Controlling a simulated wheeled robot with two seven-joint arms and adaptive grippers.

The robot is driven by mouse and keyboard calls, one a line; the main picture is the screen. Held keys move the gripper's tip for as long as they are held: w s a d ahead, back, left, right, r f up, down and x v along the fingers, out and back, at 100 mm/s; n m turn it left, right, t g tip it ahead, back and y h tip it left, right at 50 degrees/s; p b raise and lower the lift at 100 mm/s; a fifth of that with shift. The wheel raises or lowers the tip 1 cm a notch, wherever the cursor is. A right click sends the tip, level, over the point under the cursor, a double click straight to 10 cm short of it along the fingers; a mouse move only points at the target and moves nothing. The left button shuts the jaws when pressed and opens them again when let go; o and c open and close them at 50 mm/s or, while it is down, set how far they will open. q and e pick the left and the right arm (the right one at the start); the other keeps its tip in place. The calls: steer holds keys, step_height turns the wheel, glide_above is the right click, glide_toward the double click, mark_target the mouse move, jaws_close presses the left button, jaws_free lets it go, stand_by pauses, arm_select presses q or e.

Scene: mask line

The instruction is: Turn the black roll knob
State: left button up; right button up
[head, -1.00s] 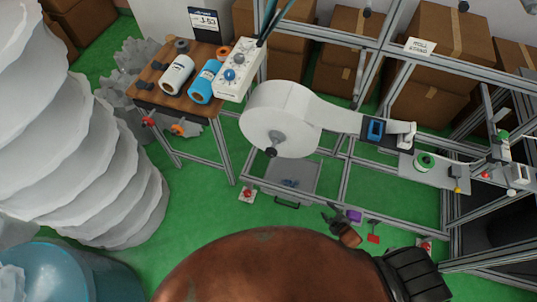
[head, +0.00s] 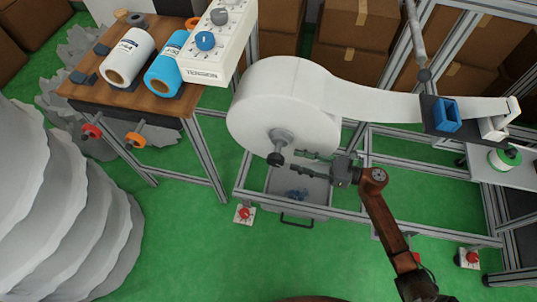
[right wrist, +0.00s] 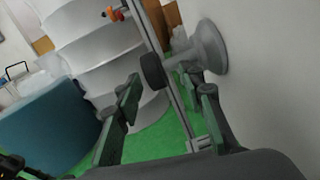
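The black roll knob (head: 275,159) sits on a grey flared hub at the centre of the large white roll (head: 262,105). In the right wrist view the black knob (right wrist: 153,70) shows ahead of and roughly between my fingertips, with the hub (right wrist: 208,50) to its right. My right gripper (head: 296,161) is open and empty, its fingers pointing left just right of the knob. It also shows open in the right wrist view (right wrist: 163,80). I cannot tell whether a finger touches the knob or hub. My left gripper is not in view.
A wooden table (head: 170,98) with white and blue rolls and a control box (head: 215,42) stands at the left. A metal frame (head: 350,215) surrounds the white roll, with a grey bin (head: 300,205) below. Grey rippled stacks (head: 75,215) fill the lower left.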

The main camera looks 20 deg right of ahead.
mark_target(275, 160)
steer(key=w+a+b, duration=0.1)
steer(key=a, duration=0.1)
steer(key=w+a+n, duration=0.1)
steer(key=a, duration=0.1)
steer(key=w+a+n+g+b, duration=0.1)
steer(key=a, duration=0.1)
steer(key=shift+w+a+f+y+b, duration=0.15)
steer(key=shift+a+f+y+b, duration=0.1)
steer(key=shift+a+y+b, duration=0.1)
steer(key=shift+w+a+r, duration=0.1)
steer(key=shift+w+a, duration=0.2)
steer(key=shift+a, duration=0.15)
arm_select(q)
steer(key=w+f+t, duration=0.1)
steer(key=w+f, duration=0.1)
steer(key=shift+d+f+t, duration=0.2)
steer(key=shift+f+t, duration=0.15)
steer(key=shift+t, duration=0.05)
arm_select(e)
steer(key=shift+c, duration=0.7)
jaws_close()
